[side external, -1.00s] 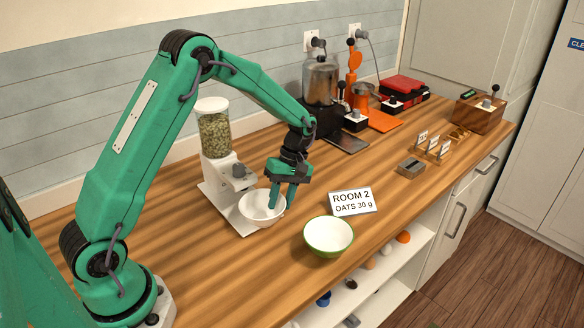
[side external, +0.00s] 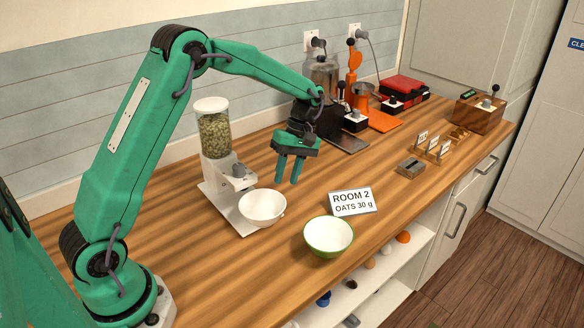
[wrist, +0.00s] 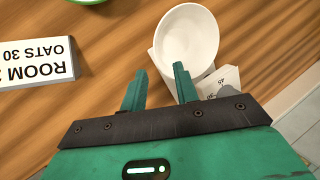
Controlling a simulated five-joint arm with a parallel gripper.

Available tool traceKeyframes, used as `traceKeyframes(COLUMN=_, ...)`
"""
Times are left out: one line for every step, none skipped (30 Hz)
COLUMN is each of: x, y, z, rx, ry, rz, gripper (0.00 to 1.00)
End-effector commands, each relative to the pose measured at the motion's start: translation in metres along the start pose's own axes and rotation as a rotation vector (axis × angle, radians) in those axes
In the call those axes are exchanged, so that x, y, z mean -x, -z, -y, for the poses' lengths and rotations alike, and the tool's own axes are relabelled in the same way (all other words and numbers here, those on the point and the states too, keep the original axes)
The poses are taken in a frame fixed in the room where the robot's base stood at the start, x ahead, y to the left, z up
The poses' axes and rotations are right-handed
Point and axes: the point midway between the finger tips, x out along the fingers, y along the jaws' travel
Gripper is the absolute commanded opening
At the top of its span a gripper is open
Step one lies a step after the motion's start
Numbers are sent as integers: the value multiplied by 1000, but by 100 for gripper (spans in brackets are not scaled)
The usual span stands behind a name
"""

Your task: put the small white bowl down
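The small white bowl (side external: 262,208) stands upright on the base plate of the oat dispenser (side external: 217,150), under its spout. In the wrist view the white bowl (wrist: 187,42) is beyond my fingertips and looks empty. My gripper (side external: 288,181) is above the counter, to the right of the bowl and higher than it. Its two fingers are apart with nothing between them, also in the wrist view (wrist: 158,80). It does not touch the bowl.
A green-rimmed bowl (side external: 328,237) stands near the counter's front edge. A sign reading "ROOM 2 OATS 30 g" (side external: 352,201) lies behind it. A grinder (side external: 322,85) and orange items (side external: 383,120) stand at the back.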

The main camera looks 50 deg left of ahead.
Motion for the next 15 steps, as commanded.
traceKeyframes(x=0, y=0, z=0, rx=0, ry=0, rz=0, gripper=30)
traceKeyframes(x=0, y=0, z=0, rx=0, ry=0, rz=0, gripper=30)
traceKeyframes(x=0, y=0, z=0, rx=0, ry=0, rz=0, gripper=30)
traceKeyframes(x=0, y=0, z=0, rx=0, ry=0, rz=0, gripper=30)
traceKeyframes(x=0, y=0, z=0, rx=0, ry=0, rz=0, gripper=30)
traceKeyframes(x=0, y=0, z=0, rx=0, ry=0, rz=0, gripper=30)
traceKeyframes(x=0, y=0, z=0, rx=-1, ry=-1, rz=0, gripper=30)
traceKeyframes(x=0, y=0, z=1, rx=-3, ry=-2, rz=-1, gripper=30)
traceKeyframes(x=2, y=-1, z=1, rx=-7, ry=-5, rz=-2, gripper=30)
traceKeyframes(x=3, y=-2, z=2, rx=-11, ry=-8, rz=-3, gripper=30)
traceKeyframes(x=4, y=-2, z=3, rx=-16, ry=-11, rz=-5, gripper=30)
traceKeyframes(x=6, y=-3, z=5, rx=-26, ry=-17, rz=-8, gripper=30)
traceKeyframes(x=9, y=-4, z=7, rx=-36, ry=-23, rz=-11, gripper=30)
traceKeyframes(x=11, y=-6, z=9, rx=-47, ry=-30, rz=-15, gripper=30)
traceKeyframes(x=15, y=-8, z=12, rx=-64, ry=-40, rz=-20, gripper=30)
